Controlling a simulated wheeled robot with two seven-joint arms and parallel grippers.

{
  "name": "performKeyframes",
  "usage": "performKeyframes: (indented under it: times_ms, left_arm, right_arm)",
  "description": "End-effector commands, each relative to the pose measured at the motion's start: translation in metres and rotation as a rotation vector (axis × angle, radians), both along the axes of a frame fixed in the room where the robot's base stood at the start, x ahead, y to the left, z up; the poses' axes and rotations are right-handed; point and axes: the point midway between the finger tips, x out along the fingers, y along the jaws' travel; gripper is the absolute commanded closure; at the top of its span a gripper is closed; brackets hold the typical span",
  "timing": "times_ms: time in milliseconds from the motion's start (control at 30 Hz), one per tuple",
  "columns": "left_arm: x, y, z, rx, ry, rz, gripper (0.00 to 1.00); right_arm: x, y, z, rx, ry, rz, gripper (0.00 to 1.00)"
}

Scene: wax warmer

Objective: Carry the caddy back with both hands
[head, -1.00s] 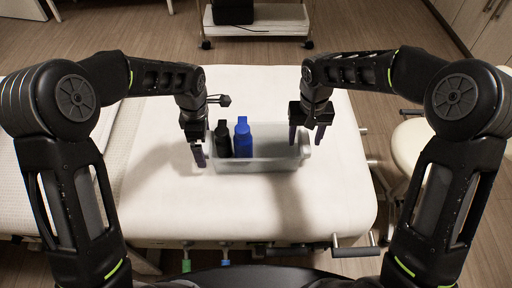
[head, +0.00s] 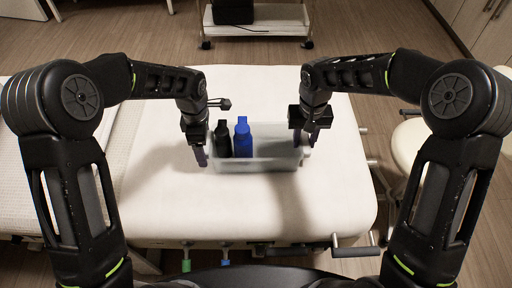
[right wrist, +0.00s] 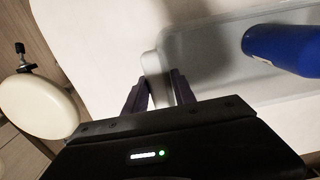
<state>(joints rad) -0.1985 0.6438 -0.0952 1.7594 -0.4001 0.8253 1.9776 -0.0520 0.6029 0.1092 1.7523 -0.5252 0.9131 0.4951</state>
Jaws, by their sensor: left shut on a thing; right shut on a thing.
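The caddy (head: 262,163) is a translucent pale bin on the white padded bed. It holds a black bottle (head: 223,141) and a blue bottle (head: 242,138), both upright toward its left side. My left gripper (head: 200,155) is at the caddy's left end, shut on its wall. My right gripper (head: 308,140) is at the right end, shut on that wall. In the right wrist view the purple fingers (right wrist: 160,92) straddle the caddy's end wall (right wrist: 152,66), and the blue bottle (right wrist: 285,50) lies beyond. I cannot tell whether the caddy touches the bed.
The white bed (head: 262,210) is clear in front of the caddy. A wheeled cart (head: 258,22) stands behind it on the wood floor. A cream round stool (head: 412,150) is at the right, with bed levers (head: 355,247) near the front right edge.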

Motion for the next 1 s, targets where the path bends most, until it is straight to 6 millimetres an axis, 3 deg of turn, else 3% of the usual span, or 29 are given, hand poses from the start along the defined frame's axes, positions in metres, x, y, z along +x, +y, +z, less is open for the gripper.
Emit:
performKeyframes:
  times_ms: [133, 333, 733, 1000]
  left_arm:
    - [0.000, 0.000, 0.000, 0.000, -0.001, 0.000, 0.56]
    - [0.000, 0.000, 0.000, 0.000, -0.001, 0.000, 0.72]
    - [0.001, 0.000, 0.004, 0.000, -0.002, 0.000, 0.72]
    - [0.001, 0.000, 0.026, 0.000, -0.002, 0.000, 0.72]
  right_arm:
    - [0.000, 0.000, 0.000, 0.000, 0.000, 0.000, 0.99]
    - [0.000, 0.000, 0.000, 0.000, 0.000, 0.000, 1.00]
    - [0.001, 0.000, 0.004, 0.000, -0.002, 0.000, 1.00]
    - [0.001, 0.000, 0.026, 0.000, -0.002, 0.000, 1.00]
